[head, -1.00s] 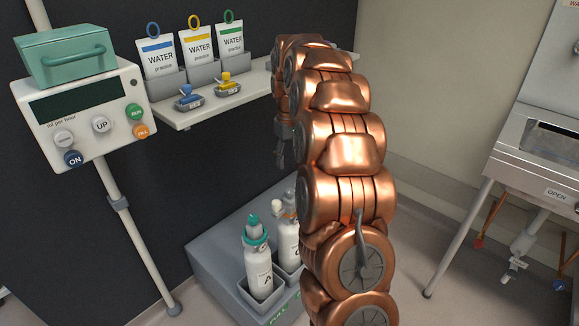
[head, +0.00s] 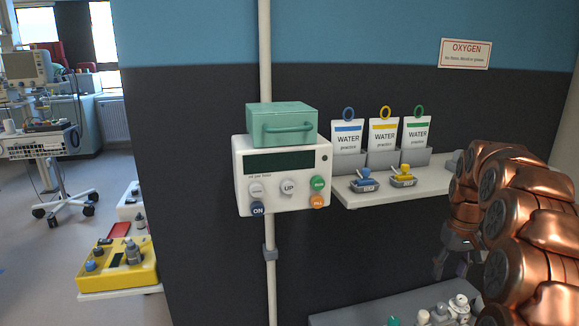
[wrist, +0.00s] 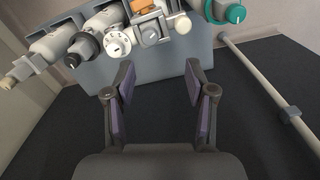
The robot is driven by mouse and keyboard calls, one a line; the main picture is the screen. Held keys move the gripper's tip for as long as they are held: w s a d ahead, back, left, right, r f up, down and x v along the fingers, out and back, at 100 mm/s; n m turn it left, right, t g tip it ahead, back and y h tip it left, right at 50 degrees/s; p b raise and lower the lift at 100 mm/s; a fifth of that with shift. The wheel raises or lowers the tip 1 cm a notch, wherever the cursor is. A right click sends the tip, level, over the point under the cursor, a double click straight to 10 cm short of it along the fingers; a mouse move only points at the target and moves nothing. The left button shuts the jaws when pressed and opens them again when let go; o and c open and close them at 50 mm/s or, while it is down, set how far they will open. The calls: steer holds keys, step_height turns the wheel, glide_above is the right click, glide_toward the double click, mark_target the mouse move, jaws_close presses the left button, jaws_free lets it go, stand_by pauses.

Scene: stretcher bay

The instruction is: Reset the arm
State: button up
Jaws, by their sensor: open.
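My copper arm (head: 515,225) stands at the right side of the head view, folded with its end hanging down. My gripper (head: 458,262) is below the shelf's right end in the head view, partly hidden by the picture's dark background and my arm. In the wrist view my gripper (wrist: 160,85) shows two separated fingers with purple pads and nothing between them. Beyond the fingertips are several bottle tops and valves in a grey holder (wrist: 160,62); the fingers appear apart from them.
A pump box (head: 246,190) with a green lidded top is on a pole (head: 270,285). A shelf (head: 430,190) holds water pouches (head: 383,140) and blue and yellow clamps. A yellow unit (head: 118,270) is at lower left. Open floor (head: 50,260) shows at left.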

steer(key=s+a+r, duration=0.2)
steer(key=s+a, duration=0.5)
steer(key=a, duration=0.2)
steer(key=s+a+f+g, duration=0.15)
steer(key=s+a, duration=0.25)
steer(key=s, duration=0.6)
steer(key=s+a+f, duration=0.2)
steer(key=s+a, duration=0.3)
steer(key=s, duration=0.5)
steer(key=s+a+f+g, duration=0.15)
steer(key=s+a, duration=0.25)
steer(key=s, duration=0.6)
step_height(320, 180, up, 14)
steer(key=t+p, duration=0.1)
steer(key=p, duration=1.2)
steer(key=shift+a+f, duration=0.2)
steer(key=shift+a, duration=0.05)
